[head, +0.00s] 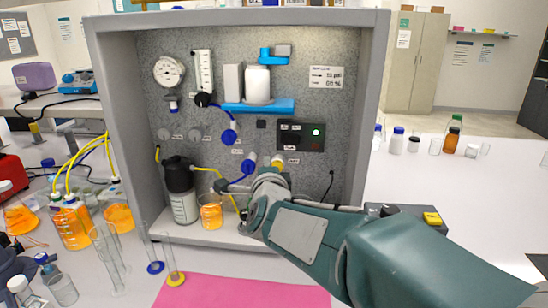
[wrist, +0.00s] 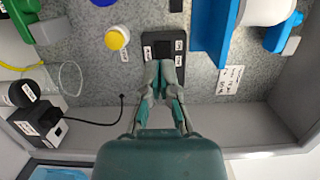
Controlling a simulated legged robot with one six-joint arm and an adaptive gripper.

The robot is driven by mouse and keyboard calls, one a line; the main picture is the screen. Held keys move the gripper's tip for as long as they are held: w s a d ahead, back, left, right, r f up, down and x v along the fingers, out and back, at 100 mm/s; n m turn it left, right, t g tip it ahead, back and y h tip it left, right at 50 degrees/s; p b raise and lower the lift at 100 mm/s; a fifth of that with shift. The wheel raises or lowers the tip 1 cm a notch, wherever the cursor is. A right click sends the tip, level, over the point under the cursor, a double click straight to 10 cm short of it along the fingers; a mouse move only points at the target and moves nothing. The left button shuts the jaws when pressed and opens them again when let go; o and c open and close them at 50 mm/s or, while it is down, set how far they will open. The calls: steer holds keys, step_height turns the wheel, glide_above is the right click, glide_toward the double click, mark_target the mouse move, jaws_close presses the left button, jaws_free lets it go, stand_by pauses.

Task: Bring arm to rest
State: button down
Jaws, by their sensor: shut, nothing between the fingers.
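My gripper (wrist: 165,78) shows in the wrist view with its two fingers together and nothing between them. Its tips overlap the lower end of a dark panel (wrist: 161,46) on the rig's back wall; I cannot tell whether they touch it. In the head view this dark panel (head: 291,135) shows a lit green light. My arm (head: 318,241) reaches from the lower right into the front of the grey rig cabinet (head: 120,130). The fingertips cannot be made out there.
A yellow knob (wrist: 117,38) and a blue shelf (wrist: 214,40) flank the panel. A black-capped bottle (head: 184,207) and an orange beaker (head: 211,213) stand on the cabinet floor. Glass cylinders (head: 172,262) crowd the left bench. The right bench (head: 480,215) has free room.

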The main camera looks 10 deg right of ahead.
steer(key=shift+s+a, duration=0.4)
steer(key=shift+s, duration=0.1)
steer(key=shift+d, duration=0.2)
steer(key=s+d+f+n+g, duration=0.1)
steer(key=s+f+n+g, duration=0.3)
steer(key=s, duration=0.5)
steer(key=s+d+f+n+g+y, duration=0.1)
steer(key=s+f+n+g, duration=0.3)
steer(key=s+n, duration=0.5)
steer(key=s+d+f+n+g+y, duration=0.1)
steer(key=s+d+f+n+g, duration=0.2)
steer(key=s+n, duration=0.3)
steer(key=s+f+g, duration=0.1)
steer(key=s, duration=0.4)
steer(key=shift+f, duration=0.4)
